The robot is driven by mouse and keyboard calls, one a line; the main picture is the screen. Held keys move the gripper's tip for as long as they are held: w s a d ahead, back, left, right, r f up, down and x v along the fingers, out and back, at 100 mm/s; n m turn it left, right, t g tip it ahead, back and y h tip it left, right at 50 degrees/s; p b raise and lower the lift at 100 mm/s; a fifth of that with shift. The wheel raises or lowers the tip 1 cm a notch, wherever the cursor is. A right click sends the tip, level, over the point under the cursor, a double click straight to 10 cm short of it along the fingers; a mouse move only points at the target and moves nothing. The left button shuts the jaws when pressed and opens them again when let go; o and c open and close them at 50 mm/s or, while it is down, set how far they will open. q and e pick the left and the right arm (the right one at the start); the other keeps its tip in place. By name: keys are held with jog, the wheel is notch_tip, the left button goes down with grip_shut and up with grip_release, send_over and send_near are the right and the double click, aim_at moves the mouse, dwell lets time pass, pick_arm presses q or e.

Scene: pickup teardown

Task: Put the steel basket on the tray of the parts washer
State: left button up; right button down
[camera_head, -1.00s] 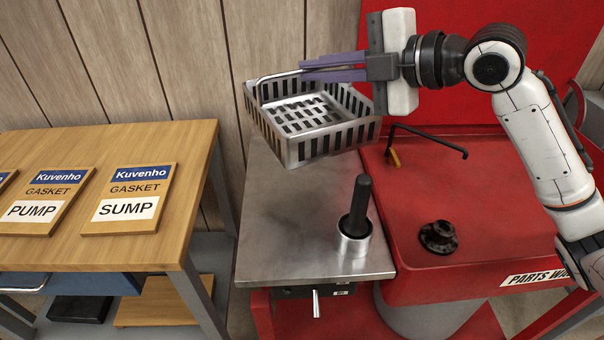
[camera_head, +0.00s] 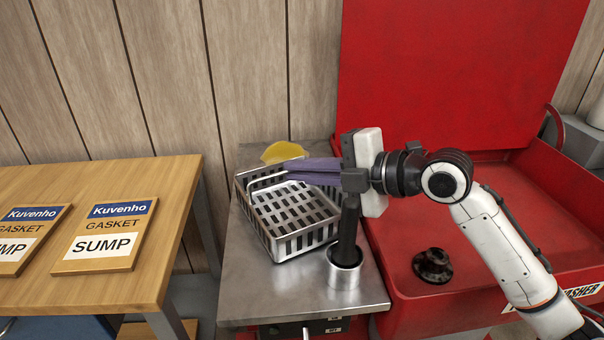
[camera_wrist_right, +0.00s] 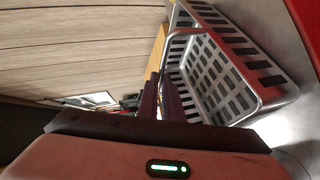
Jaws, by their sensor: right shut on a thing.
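The steel basket (camera_head: 300,238), a slotted open box with a wire handle, is low over the back part of the steel tray (camera_head: 252,293), left of the red basin of the parts washer (camera_head: 400,285). I cannot tell whether its underside touches the tray. My right gripper (camera_head: 284,172) reaches in from the right with its purple fingers shut on the basket's handle. The right wrist view also shows the basket (camera_wrist_right: 215,80) beside the fingers, which hide part of the handle. My left gripper is not in view.
A black-handled tool in a metal cup (camera_head: 345,272) stands on the tray just in front of the basket, close to my gripper. A yellow item (camera_head: 283,152) lies behind the basket. A dark round part (camera_head: 433,265) sits in the basin. A wooden table (camera_head: 165,190) with gasket boards stands left.

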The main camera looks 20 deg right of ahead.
jog(key=shift+f, duration=0.15)
jog(key=c, duration=2.4)
grip_release()
jog(key=shift+f, duration=0.2)
jog(key=o, duration=0.5)
jog(key=shift+c, duration=0.2)
jog(key=shift+r, duration=0.15)
jog(key=b+v, duration=0.2)
jog(key=v, duration=1)
